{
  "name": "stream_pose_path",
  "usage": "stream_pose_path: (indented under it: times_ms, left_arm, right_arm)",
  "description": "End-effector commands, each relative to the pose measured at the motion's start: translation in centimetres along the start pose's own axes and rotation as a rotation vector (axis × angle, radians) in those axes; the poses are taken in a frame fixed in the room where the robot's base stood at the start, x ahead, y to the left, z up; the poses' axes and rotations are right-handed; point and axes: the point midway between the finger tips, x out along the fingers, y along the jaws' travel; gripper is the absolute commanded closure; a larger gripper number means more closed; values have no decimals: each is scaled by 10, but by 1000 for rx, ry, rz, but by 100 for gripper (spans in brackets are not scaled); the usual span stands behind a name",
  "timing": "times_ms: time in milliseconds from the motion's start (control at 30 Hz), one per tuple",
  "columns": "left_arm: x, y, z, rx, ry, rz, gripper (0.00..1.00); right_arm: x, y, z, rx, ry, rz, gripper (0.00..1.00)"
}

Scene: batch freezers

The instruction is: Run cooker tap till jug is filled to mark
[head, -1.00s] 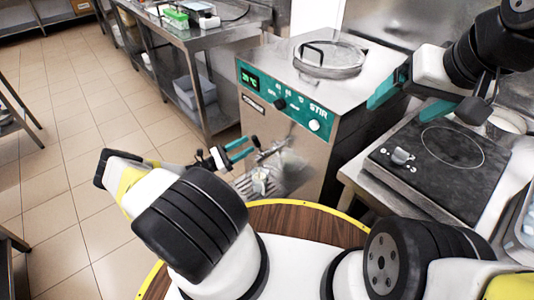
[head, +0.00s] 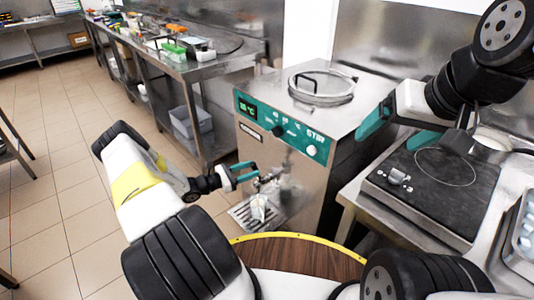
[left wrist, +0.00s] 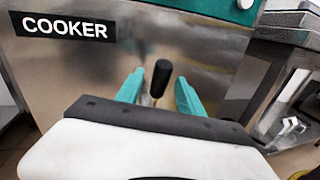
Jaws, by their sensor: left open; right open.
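The cooker (head: 270,165) is a steel cabinet with a teal control panel. Its tap (head: 268,180) sticks out low on the front. A small clear jug (head: 259,207) stands below the tap on a slotted drip tray (head: 242,214). Its fill level and mark are too small to tell. My left gripper (head: 253,172) is open at the tap. In the left wrist view the black tap handle (left wrist: 161,76) stands between the teal fingers, with gaps at both sides. My right gripper (head: 398,130) is open and empty, above the worktop right of the cooker.
A black hot plate (head: 435,180) stands on the steel worktop at right, below my right gripper. A round wooden top with a yellow edge (head: 300,250) is in front of the cooker. A steel bench (head: 205,62) with several items stands behind left. The tiled floor at left is clear.

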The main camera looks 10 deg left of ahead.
Motion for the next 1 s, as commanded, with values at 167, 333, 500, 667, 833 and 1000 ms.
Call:
stream_pose_path:
  times_ms: [167, 333, 500, 667, 833, 1000]
  left_arm:
    - [29, -1, 0, 0, -2, -2, 55]
    - [45, 0, 0, 0, 0, -1, 55]
    - [48, 0, 0, 0, 0, 1, 55]
    - [48, 0, 0, 0, -1, 0, 57]
    - [48, 0, 0, 0, -1, 0, 91]
    - [48, 0, 0, 0, -1, 0, 100]
  right_arm:
    - [0, 0, 0, 0, 0, 0, 15]
    - [0, 0, 0, 0, 0, 0, 15]
    - [0, 0, 0, 0, 0, 0, 15]
    - [0, 0, 0, 0, 0, 0, 15]
    - [0, 0, 0, 0, 0, 0, 15]
    - [0, 0, 0, 0, 0, 0, 15]
